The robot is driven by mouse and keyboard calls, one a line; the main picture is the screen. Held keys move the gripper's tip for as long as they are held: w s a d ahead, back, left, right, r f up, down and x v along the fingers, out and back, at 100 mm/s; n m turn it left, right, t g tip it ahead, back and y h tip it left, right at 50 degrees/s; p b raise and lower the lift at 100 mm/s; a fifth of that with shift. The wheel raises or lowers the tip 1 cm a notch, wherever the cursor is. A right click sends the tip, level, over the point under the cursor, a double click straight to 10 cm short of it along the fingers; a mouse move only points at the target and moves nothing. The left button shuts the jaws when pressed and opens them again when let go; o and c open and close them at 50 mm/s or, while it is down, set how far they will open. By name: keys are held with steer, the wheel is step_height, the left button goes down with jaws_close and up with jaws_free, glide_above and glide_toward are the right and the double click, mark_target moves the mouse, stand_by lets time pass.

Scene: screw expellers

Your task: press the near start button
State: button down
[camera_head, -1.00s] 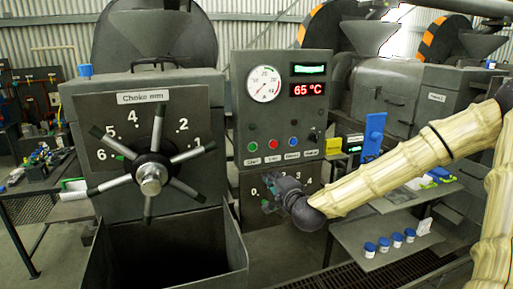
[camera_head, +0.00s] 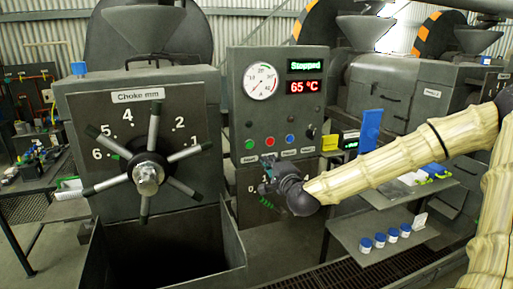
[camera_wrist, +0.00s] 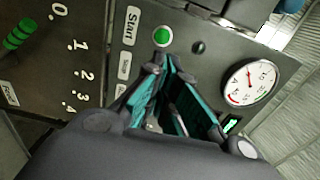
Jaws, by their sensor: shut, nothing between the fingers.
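The near control panel (camera_head: 240,112) carries a green button (camera_head: 249,144) labelled Start, at the left of a row with a red button (camera_head: 270,141) and a blue button (camera_head: 290,138). My gripper (camera_head: 267,166) is shut and empty, just below this row. In the wrist view, the green button (camera_wrist: 162,36) sits just beyond my fingertips (camera_wrist: 160,63), beside the Start label (camera_wrist: 131,26). The button is in clear sight there, and I see no contact; the exact gap is hard to tell. The panel's display (camera_head: 306,66) reads "Stopped".
A round gauge (camera_head: 260,81) and a red 65 °C readout (camera_head: 306,88) are above the buttons. A large spoked choke wheel (camera_head: 147,174) juts out at left. A shelf (camera_head: 352,232) with several blue-capped jars is at lower right. My forearm crosses in front of the right side.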

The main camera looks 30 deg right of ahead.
mark_target(253, 142)
steer(key=shift+p+x, duration=2.4)
steer(key=shift+x, duration=3.6)
steer(key=shift+w+f, duration=0.1)
steer(key=shift+w, duration=0.05)
steer(key=shift+w+d+f+b, duration=0.1)
steer(key=shift+w+b, duration=0.05)
steer(key=shift+b, duration=0.15)
steer(key=shift+w+b, duration=0.2)
steer(key=shift+b, duration=0.1)
steer(key=shift+w+d+b, duration=0.15)
steer(key=shift+w+b, duration=0.15)
steer(key=shift+b, duration=0.25)
steer(key=shift+r, duration=0.5)
